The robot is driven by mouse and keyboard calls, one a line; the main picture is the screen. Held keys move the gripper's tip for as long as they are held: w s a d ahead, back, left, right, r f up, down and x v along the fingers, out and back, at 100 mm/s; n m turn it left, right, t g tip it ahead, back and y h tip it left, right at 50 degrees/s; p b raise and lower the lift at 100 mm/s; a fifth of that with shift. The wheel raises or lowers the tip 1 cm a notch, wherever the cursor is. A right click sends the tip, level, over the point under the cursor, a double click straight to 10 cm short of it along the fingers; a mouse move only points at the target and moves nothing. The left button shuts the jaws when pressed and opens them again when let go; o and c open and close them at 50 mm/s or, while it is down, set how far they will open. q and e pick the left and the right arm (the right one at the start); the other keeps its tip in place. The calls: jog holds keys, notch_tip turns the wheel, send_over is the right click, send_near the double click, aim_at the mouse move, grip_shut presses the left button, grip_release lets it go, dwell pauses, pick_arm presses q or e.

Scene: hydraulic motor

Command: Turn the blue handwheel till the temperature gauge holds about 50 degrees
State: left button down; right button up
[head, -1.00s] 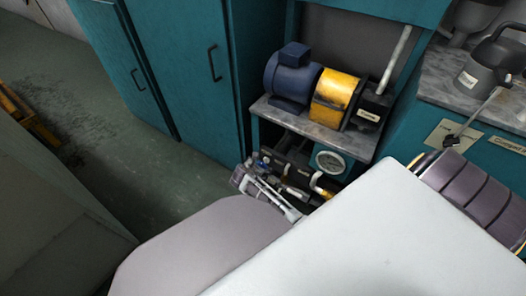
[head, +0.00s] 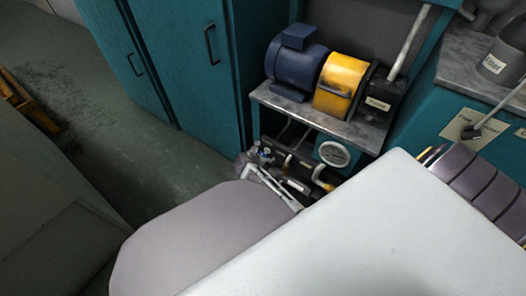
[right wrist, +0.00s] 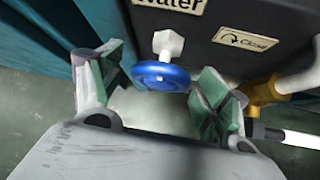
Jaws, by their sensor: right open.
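The blue handwheel (right wrist: 161,77) sits on a white hexagonal stem under a dark box labelled "Water" in the right wrist view. My right gripper (right wrist: 156,84) is open, one green-padded finger on each side of the wheel, with visible gaps to its rim. In the head view my right gripper (head: 247,163) is small and partly hidden by my own arm, low in front of the motor bench. The round white temperature gauge (head: 335,154) is on the teal panel below the bench top; its reading is too small to tell. My left gripper is not in view.
A blue motor (head: 297,62) and yellow coupling guard (head: 340,86) stand on the bench top (head: 315,123). A "Close" arrow label (right wrist: 246,41) is on the dark box. A yellow fitting with a white pipe (right wrist: 262,92) lies right of the right finger. Teal cabinets (head: 190,60) stand left.

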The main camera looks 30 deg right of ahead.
jog(key=shift+d, duration=0.1)
dwell(0.3)
jog(key=c, duration=1)
